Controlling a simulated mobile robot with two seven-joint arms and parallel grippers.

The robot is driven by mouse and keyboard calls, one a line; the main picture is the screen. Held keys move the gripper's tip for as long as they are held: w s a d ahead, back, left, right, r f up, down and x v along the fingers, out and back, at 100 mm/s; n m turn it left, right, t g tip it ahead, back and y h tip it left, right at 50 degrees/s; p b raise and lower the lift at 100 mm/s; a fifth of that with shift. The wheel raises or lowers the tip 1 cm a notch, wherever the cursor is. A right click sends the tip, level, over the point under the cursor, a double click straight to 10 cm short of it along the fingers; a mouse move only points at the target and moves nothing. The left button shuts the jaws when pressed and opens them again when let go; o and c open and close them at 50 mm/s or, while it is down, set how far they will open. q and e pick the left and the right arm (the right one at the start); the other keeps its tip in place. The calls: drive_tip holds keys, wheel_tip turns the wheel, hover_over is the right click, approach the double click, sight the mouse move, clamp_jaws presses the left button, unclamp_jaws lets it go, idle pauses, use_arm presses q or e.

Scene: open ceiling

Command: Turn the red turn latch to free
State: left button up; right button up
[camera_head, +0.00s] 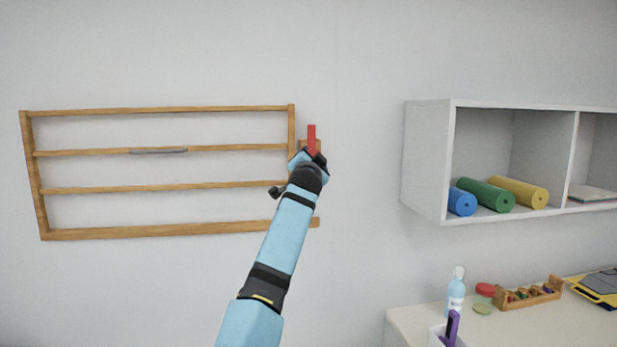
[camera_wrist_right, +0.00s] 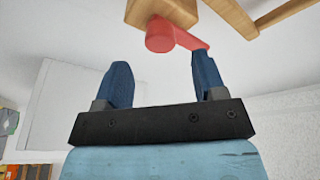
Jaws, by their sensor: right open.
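The red turn latch (camera_head: 311,137) is on a small wooden block at the right end of the wooden wall frame (camera_head: 291,125). In the head view its visible part points straight up. My right gripper (camera_head: 314,162) is at the latch's lower part and hides it there. In the right wrist view the latch (camera_wrist_right: 162,37) shows a round hub and an arm reaching right. My right gripper (camera_wrist_right: 160,60) is open there, its right fingertip close to the end of the latch arm; I cannot tell if they touch. Nothing is between the fingers. My left gripper is out of view.
A white wall shelf (camera_head: 428,160) with rolled mats hangs to the right. Below it, a desk (camera_head: 405,322) holds a bottle (camera_head: 456,292) and a wooden rack (camera_head: 530,294). The wall between latch and shelf is clear.

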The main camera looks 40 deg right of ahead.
drive_tip(key=b+v, duration=0.1)
drive_tip(key=v, duration=0.7)
drive_tip(key=shift+s+a+b, duration=0.2)
drive_tip(key=shift+s+b, duration=0.05)
drive_tip(key=shift+b, duration=0.1)
